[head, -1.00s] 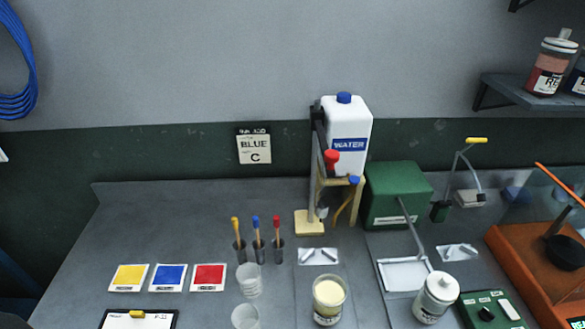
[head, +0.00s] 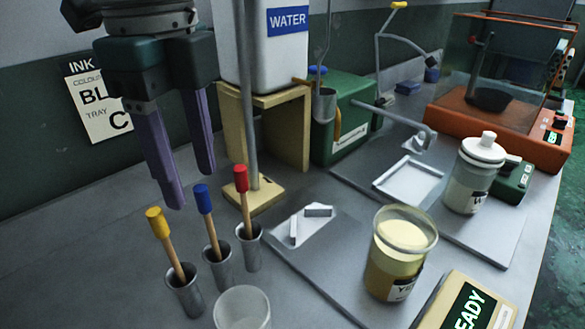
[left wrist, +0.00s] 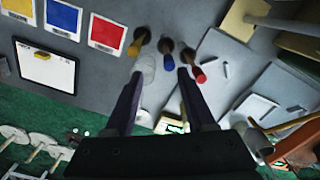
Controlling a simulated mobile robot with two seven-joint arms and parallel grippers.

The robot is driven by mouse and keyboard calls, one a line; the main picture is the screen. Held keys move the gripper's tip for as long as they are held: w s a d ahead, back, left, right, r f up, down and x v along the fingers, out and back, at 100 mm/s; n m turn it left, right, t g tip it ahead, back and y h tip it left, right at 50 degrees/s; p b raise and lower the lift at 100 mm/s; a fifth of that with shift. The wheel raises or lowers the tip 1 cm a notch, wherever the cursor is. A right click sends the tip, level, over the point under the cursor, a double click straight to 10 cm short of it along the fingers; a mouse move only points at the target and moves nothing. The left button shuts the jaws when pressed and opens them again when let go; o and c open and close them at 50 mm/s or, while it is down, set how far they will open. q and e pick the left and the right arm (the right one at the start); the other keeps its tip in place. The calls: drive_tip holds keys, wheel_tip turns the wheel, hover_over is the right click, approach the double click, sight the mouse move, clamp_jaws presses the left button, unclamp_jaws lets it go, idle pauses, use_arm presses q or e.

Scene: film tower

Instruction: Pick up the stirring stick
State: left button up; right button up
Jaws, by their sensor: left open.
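Three wooden sticks stand tilted in separate small metal cups on the grey bench. In the head view one has a yellow cap (head: 158,222), one a blue cap (head: 203,199), one a red cap (head: 240,179). The left wrist view shows the same yellow (left wrist: 133,49), blue (left wrist: 168,63) and red (left wrist: 198,75) caps. My left gripper (head: 191,189) is open and empty, its purple fingers pointing down behind and above the sticks in the head view. In the left wrist view its fingers (left wrist: 160,73) lie on either side of the blue cap's line. My right gripper is not in view.
A clear cup (head: 242,308) stands in front of the sticks. A yellow-filled jar (head: 397,262) and white-lidded jar (head: 474,175) are to the right. The water container (head: 265,50) on its wooden stand (head: 287,100) rises close to the right of my gripper.

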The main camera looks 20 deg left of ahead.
sight(199, 196)
use_arm(q)
drive_tip(key=f, duration=0.4)
drive_tip(key=shift+w+a+f, duration=0.1)
drive_tip(key=shift+w+f, duration=0.15)
drive_tip(key=shift+w, duration=0.05)
drive_tip(key=f, duration=0.5)
drive_tip(key=shift+w+a+f+b, duration=0.2)
drive_tip(key=shift+w+f+b, duration=0.05)
drive_tip(key=shift+w+b, duration=0.15)
clamp_jaws()
